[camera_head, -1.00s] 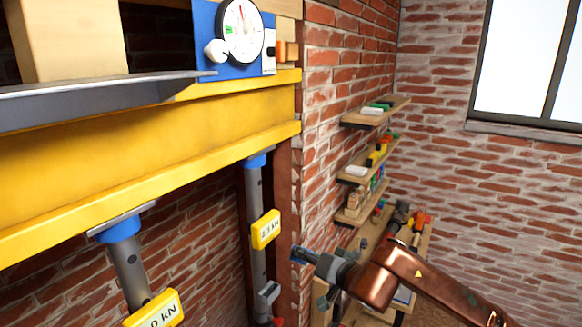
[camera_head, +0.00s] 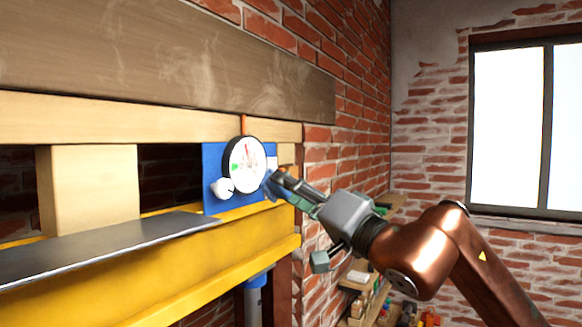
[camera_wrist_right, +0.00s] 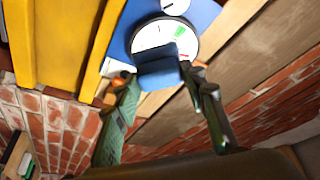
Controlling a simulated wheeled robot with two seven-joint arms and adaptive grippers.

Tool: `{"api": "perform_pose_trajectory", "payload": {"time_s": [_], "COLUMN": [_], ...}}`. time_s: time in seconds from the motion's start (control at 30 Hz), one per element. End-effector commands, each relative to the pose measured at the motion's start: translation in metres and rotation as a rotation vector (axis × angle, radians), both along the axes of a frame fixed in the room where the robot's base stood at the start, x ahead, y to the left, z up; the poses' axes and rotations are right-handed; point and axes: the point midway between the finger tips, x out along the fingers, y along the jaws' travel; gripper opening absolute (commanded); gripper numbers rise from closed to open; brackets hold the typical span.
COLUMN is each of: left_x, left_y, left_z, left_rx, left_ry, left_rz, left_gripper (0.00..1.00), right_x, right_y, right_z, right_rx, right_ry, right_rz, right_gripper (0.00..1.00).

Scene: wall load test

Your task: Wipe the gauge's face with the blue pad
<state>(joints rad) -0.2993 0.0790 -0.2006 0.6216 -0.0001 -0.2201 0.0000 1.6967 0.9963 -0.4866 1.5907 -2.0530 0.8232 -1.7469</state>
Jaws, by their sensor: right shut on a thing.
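The gauge (camera_head: 245,164) has a round white face with a dark rim, a needle and a green mark. It sits on a blue backing board (camera_head: 211,167) above the yellow beam. My right gripper (camera_head: 279,185) is just right of the gauge's rim. It is shut on the blue pad (camera_wrist_right: 158,68). In the right wrist view, the pad covers part of the gauge face (camera_wrist_right: 148,40); whether it touches the face, I cannot tell. In the head view the pad is mostly hidden by the fingers. My left gripper is not in view.
A white knob (camera_head: 223,188) sticks out at the gauge's lower left. A grey metal ledge (camera_head: 100,246) juts out over the yellow beam (camera_head: 225,258). A brick wall and shelves with small items (camera_head: 362,285) lie to the right, behind my right arm.

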Motion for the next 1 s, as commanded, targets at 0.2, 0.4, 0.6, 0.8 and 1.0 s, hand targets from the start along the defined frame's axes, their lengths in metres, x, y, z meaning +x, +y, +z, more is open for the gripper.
{"api": "perform_pose_trajectory", "payload": {"time_s": [0.2,0.4,0.6,0.8,1.0], "left_x": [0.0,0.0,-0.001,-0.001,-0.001], "left_y": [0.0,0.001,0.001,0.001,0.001], "left_z": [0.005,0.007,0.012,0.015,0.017], "left_rx": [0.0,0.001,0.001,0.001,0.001], "left_ry": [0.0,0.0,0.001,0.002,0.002], "left_rz": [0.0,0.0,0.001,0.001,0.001], "left_gripper": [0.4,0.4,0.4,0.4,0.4], "right_x": [-0.015,-0.008,0.004,0.014,0.019], "right_y": [0.002,0.012,0.029,0.043,0.049], "right_z": [0.033,0.034,0.034,0.034,0.033], "right_rx": [0.023,0.023,0.023,0.023,0.023], "right_ry": [-0.017,-0.016,-0.015,-0.016,-0.017], "right_rz": [0.024,0.025,0.026,0.026,0.024], "right_gripper": [0.19,0.19,0.19,0.19,0.19]}}
